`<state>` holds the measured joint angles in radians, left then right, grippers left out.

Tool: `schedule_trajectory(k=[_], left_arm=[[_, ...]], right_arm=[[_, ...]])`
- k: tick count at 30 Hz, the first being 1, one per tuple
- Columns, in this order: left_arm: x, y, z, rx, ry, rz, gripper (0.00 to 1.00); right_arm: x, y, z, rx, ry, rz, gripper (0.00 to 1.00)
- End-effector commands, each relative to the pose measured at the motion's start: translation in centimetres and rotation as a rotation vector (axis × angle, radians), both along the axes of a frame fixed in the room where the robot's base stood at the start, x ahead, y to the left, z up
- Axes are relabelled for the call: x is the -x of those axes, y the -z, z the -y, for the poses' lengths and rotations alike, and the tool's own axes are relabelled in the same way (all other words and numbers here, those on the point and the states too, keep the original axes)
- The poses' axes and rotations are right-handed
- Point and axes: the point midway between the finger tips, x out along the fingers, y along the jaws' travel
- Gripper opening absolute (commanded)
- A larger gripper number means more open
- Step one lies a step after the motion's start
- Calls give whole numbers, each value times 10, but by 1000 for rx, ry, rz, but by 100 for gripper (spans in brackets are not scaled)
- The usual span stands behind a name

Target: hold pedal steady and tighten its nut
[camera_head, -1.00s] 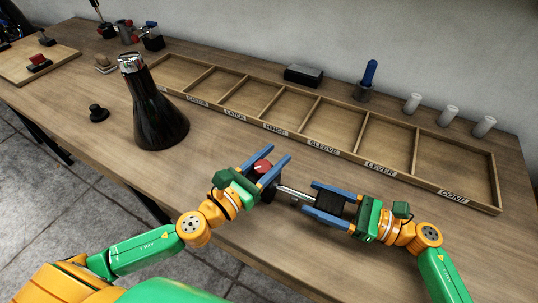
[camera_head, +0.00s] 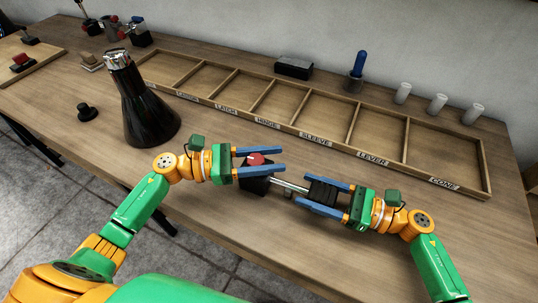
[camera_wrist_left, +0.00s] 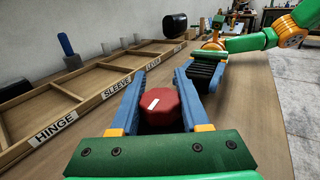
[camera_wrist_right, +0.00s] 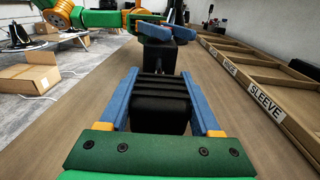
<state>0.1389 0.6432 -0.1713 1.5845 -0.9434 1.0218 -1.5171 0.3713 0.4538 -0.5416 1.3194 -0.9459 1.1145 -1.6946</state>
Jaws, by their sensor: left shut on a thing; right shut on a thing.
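The pedal has a black ribbed pad (camera_head: 325,191), a metal shaft (camera_head: 287,186) and a black block (camera_head: 255,186) at its left end. A round red nut (camera_head: 255,159) with a white mark sits on top of the block. My left gripper (camera_head: 282,161) is shut on the red nut, one blue finger on either side; the nut also shows in the left wrist view (camera_wrist_left: 160,108). My right gripper (camera_head: 300,193) is shut on the ribbed pad, which fills its fingers in the right wrist view (camera_wrist_right: 160,90). The pad's underside is hidden.
A long wooden tray (camera_head: 395,166) with labelled, empty compartments lies behind the grippers. A dark cone-shaped bottle (camera_head: 145,115) stands at left, beside a small black knob (camera_head: 87,112). The bench's front edge runs below my arms. Bare bench surrounds the pedal.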

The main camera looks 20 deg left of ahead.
Motion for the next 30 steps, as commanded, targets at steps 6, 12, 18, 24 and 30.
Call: schedule_trajectory(k=[6, 12, 18, 24, 30], left_arm=[[2, 1, 1, 0, 54, -1, 0], [3, 1, 1, 0, 70, -1, 0], [3, 1, 1, 0, 71, -1, 0], [3, 1, 1, 0, 70, -1, 70], [3, 0, 1, 0, 69, -1, 76]], right_arm=[[1, 0, -1, -1, -6, 0, 0], [1, 0, -1, -1, -6, 0, 0], [1, 0, -1, -1, -6, 0, 0], [1, 0, -1, -1, -5, 0, 0], [1, 0, -1, -1, -3, 0, 0]])
